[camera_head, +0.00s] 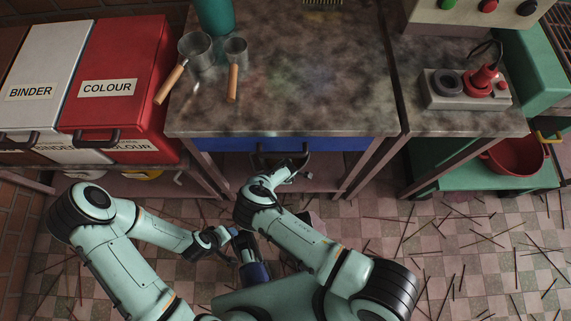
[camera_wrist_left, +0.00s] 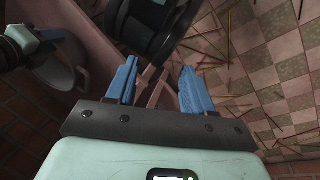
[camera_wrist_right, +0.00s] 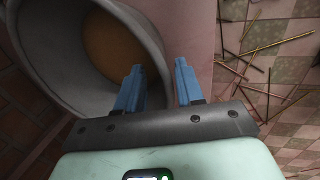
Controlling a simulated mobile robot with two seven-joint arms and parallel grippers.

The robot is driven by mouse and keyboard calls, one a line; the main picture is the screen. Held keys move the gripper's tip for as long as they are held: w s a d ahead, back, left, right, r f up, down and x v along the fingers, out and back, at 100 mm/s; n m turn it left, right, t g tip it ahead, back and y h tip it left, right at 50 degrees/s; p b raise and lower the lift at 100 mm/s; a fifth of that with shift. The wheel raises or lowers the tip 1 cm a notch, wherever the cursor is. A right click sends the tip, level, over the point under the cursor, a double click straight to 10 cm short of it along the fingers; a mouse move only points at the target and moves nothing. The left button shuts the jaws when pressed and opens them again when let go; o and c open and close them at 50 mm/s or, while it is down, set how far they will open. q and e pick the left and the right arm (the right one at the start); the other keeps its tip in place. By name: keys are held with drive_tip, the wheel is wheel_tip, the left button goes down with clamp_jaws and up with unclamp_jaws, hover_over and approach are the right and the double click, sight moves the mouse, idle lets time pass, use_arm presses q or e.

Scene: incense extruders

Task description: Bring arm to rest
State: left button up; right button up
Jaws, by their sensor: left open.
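My left gripper (camera_wrist_left: 158,85) is open in the left wrist view, with its two blue fingers apart and nothing between them. In the head view the left arm folds in at the lower left, low in front of the table. My right gripper (camera_wrist_right: 158,86) is open and empty in the right wrist view, its left finger overlapping the rim of a grey bucket (camera_wrist_right: 50,55) with brown contents.
The stone-topped table (camera_head: 310,85) holds a larger metal scoop (camera_head: 195,47), a smaller one (camera_head: 235,50) and a teal container (camera_head: 215,17). A white BINDER bin (camera_head: 45,65) and red COLOUR bin (camera_head: 125,60) stand left. A red bowl (camera_head: 515,158) is right. Sticks litter the tiled floor.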

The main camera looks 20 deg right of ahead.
use_arm(q)
drive_tip(key=s+d+r+g+p, duration=0.2)
drive_tip(key=s+r+p, duration=0.1)
drive_tip(key=s+r, duration=0.1)
drive_tip(key=shift+s+d+r+h, duration=0.35)
drive_tip(key=shift+s+h, duration=0.05)
drive_tip(key=shift+s, duration=0.5)
use_arm(e)
drive_tip(key=v, duration=1)
drive_tip(key=shift+r, duration=0.25)
drive_tip(key=shift+s, duration=0.1)
